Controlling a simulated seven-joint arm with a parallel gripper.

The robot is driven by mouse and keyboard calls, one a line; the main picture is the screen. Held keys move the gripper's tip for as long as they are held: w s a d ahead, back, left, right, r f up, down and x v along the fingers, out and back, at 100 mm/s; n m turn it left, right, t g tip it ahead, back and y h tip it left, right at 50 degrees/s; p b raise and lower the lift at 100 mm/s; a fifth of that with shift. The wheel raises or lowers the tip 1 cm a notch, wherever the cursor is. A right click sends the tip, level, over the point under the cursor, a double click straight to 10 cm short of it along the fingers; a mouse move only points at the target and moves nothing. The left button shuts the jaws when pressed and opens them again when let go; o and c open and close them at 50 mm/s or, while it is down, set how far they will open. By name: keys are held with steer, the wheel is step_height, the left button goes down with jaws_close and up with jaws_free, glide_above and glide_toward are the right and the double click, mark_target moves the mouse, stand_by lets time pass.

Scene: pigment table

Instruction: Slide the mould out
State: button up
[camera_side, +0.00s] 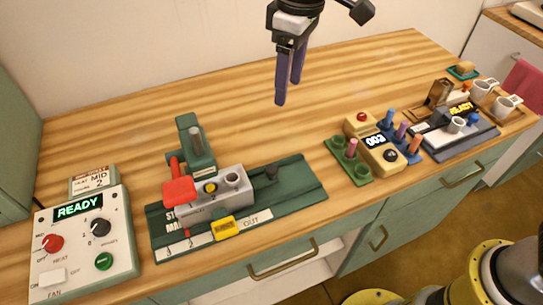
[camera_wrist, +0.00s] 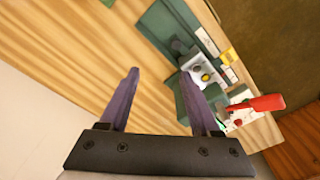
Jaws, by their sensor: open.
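The mould appears to be the light grey block (camera_side: 240,190) with a yellow round piece (camera_side: 210,188) and a round opening on top. It sits on a dark green base (camera_side: 300,180) whose front strip reads "OUT" at the right. A green press post (camera_side: 195,150) stands behind it, and a red lever (camera_side: 179,190) reaches over its left side. The wrist view shows the block (camera_wrist: 196,66) and red lever (camera_wrist: 262,103) at the right. My gripper (camera_side: 289,93) is open and empty, well above the table, up and right of the block; its fingers (camera_wrist: 159,73) show apart.
A control box (camera_side: 120,232) with a lit "READY" display stands at the left. A yellow tag (camera_side: 224,228) sits on the base's front strip. Green peg holder (camera_side: 360,175), yellow box (camera_side: 378,155) and cups (camera_side: 505,105) stand at the right. The table behind is clear.

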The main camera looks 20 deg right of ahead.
glide_above(271, 168)
step_height(271, 168, down, 5)
steer(key=shift+n+g, duration=0.3)
steer(key=shift+n, duration=0.1)
step_height(271, 168, down, 13)
steer(key=shift+f, duration=0.1)
jaws_close()
stand_by(1.2)
